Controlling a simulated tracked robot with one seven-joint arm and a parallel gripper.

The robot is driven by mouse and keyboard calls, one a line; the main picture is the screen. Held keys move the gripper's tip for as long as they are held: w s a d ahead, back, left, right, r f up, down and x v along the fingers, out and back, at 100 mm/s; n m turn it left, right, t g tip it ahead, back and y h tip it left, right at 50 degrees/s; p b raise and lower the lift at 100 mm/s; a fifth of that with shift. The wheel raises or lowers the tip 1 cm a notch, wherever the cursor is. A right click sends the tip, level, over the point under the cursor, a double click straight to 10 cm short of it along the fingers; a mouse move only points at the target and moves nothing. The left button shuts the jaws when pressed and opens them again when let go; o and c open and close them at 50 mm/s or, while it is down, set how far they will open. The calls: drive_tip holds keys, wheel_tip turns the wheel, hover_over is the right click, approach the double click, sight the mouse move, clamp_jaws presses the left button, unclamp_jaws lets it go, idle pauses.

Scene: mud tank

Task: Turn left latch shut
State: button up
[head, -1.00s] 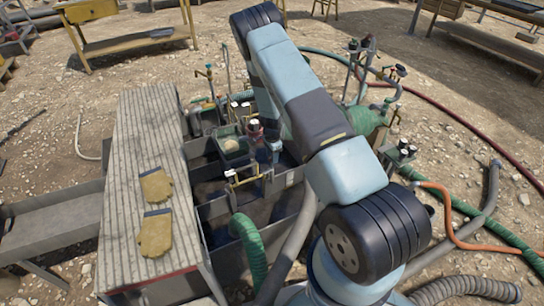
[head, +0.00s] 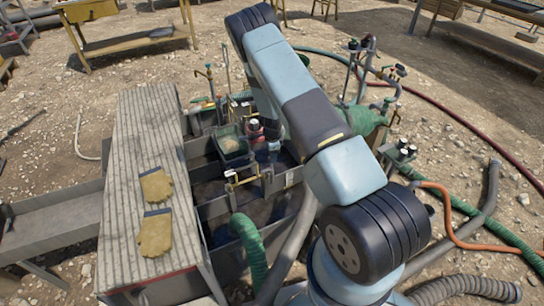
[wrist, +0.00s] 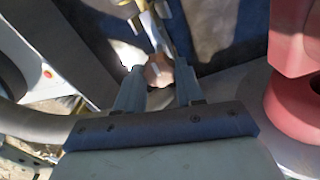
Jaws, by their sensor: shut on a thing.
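In the wrist view my gripper (wrist: 157,82) has its two pale fingers on either side of a small orange-brown knob (wrist: 158,70), shut on it. In the head view the gripper and the knob are hidden or too small to make out. A brass-coloured bracket (head: 243,180) stands on the tank divider below my arm.
The open dark tank (head: 222,212) has a corrugated cover (head: 145,190) with two yellow gloves at left. A green hose (head: 248,250) rises at the tank's front. A red body (wrist: 300,85) stands close at right in the wrist view. Hoses cross the ground at right.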

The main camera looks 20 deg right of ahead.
drive_tip(key=o, duration=1)
drive_tip(key=shift+o, duration=0.2)
wheel_tip(320, 180, up, 14)
drive_tip(key=shift+f, duration=0.2)
drive_tip(key=shift+r, duration=0.1)
